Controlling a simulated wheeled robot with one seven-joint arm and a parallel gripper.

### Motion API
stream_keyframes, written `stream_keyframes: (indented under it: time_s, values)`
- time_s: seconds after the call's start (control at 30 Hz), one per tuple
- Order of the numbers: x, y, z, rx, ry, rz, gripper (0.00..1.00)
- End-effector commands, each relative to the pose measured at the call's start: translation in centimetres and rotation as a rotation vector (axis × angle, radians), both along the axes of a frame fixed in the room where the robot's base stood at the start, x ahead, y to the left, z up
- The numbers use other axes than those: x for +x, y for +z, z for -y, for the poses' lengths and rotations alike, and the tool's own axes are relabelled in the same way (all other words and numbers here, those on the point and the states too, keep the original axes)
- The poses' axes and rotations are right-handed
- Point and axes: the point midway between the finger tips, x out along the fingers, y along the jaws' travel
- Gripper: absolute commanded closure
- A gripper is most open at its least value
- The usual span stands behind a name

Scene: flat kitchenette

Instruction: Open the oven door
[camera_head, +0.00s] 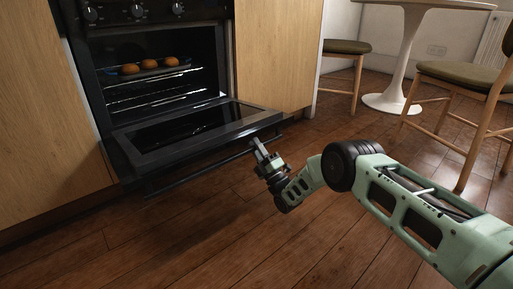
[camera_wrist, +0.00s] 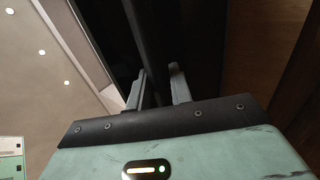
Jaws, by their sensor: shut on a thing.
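The black oven (camera_head: 150,60) stands at the upper left in the head view. Its door (camera_head: 195,128) is hinged down and lies nearly flat, so the cavity is open to view. The dark bar handle (camera_head: 195,172) runs along the door's outer edge. My gripper (camera_head: 259,150) is at the right end of this handle and is shut on it. In the wrist view, the dark handle bar (camera_wrist: 147,45) passes between the two fingers of my gripper (camera_wrist: 158,88). The exact finger contact is hard to see in the dark.
Several round brown buns (camera_head: 149,64) sit on a tray inside the oven, above wire racks (camera_head: 155,92). Wooden cabinets (camera_head: 275,50) flank the oven. A white pedestal table (camera_head: 397,70) and chairs (camera_head: 343,48) stand at the upper right. The wooden floor (camera_head: 190,235) before the door is clear.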

Motion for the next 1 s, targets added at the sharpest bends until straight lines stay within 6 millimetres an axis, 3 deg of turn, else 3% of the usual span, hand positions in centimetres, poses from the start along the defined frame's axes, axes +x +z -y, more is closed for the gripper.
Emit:
stream_keyframes:
  time_s: [0.17,0.2,0.23,0.63,1.0]
  values:
    - [0.0,0.2,-0.4,0.0,0.006,0.0,1.0]
    - [0.0,0.3,-0.4,0.0,0.006,0.0,0.7]
    - [0.0,0.3,-0.4,0.001,0.006,0.001,0.62]
    - [-0.5,-0.3,0.2,-0.001,0.003,-0.003,0.62]
    - [-5.1,-4.5,3.4,-0.003,0.004,-0.004,0.62]
